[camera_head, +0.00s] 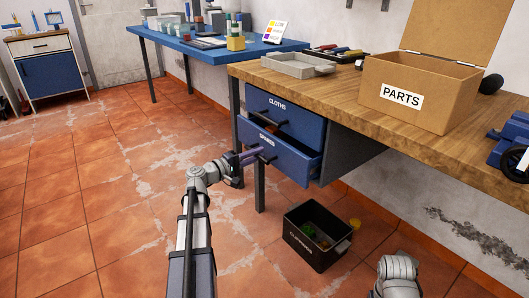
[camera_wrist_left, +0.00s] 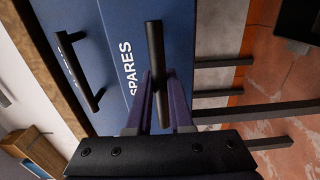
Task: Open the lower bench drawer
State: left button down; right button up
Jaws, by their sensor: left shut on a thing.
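The lower bench drawer (camera_head: 292,164) is blue and labelled SPARES. It stands partly out from the bench, with a strip of its inside showing behind its front. My left gripper (camera_head: 250,157) is at its front, shut on the dark bar handle (camera_head: 268,152). In the left wrist view the handle (camera_wrist_left: 155,50) runs between the two purple fingers (camera_wrist_left: 160,98) of the gripper, beside the SPARES label. The upper drawer (camera_head: 287,117), labelled CLOTHS, is closed above it. Part of my right arm shows at the bottom right, but its gripper is out of view.
A black crate (camera_head: 318,252) with small coloured things stands on the floor below the drawers. The wooden bench top (camera_head: 345,100) carries a PARTS box (camera_head: 420,92) and a grey tray (camera_head: 297,66). A blue table (camera_head: 190,43) stands behind. The tiled floor (camera_head: 95,190) on the left is clear.

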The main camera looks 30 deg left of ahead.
pick_arm(q)
jog(key=v, duration=2.2)
jog(key=c, duration=0.8)
grip_release()
jog(key=v, duration=0.7)
jog(key=shift+s, duration=0.4)
